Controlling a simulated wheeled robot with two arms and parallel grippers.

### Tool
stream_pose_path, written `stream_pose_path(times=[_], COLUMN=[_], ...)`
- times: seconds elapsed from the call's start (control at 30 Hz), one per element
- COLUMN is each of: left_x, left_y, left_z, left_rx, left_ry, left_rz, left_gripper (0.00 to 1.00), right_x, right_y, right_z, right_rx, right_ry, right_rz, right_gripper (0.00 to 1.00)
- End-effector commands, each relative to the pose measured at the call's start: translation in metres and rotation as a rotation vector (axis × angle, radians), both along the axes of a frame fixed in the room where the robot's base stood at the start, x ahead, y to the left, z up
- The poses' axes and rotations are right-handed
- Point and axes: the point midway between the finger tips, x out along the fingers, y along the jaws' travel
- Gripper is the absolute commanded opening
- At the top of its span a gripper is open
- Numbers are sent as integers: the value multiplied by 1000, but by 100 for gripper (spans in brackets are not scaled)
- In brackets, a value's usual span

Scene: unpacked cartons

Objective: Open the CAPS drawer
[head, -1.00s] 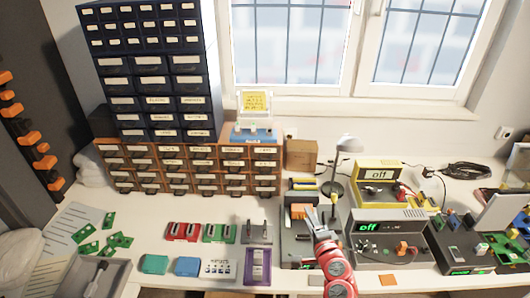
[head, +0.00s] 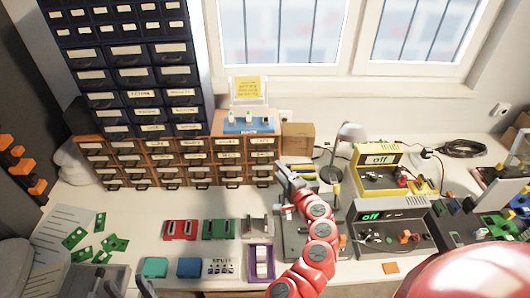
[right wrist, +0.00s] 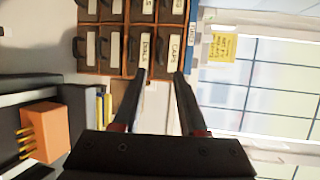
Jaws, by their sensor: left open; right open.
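The CAPS drawer (right wrist: 174,47) carries a white label in the right wrist view, where the picture is turned sideways. It looks shut and is at the upper right end of the wooden drawer cabinet in the head view (head: 262,142). My right gripper (right wrist: 161,76) is open and empty, its two fingers pointing at the cabinet near the CAPS drawer and the drawer beside it. I cannot tell if a finger touches. In the head view the right gripper (head: 291,173) is just right of the cabinet. My left gripper (head: 121,283) is open at the lower left edge, partly cut off.
A dark blue drawer tower (head: 130,75) stands on the cabinet's left part, and a blue tray (head: 247,122) sits on its right top. A cardboard box (head: 298,138) and a lamp (head: 349,133) stand to the right.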

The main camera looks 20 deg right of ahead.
Motion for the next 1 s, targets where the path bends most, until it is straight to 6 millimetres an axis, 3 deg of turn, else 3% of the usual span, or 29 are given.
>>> stream_pose_path(times=[0.6, 1.0], left_x=[0, 0], left_y=[0, 0], left_z=[21, 23], left_rx=[0, 0], left_ry=[0, 0], left_rz=[0, 0], left_gripper=[50, 50], right_x=[81, 109], right_y=[9, 13], right_z=[-13, -20], right_rx=[-2, -1], right_ry=[0, 0], right_rz=[1, 1], right_gripper=[42, 42])
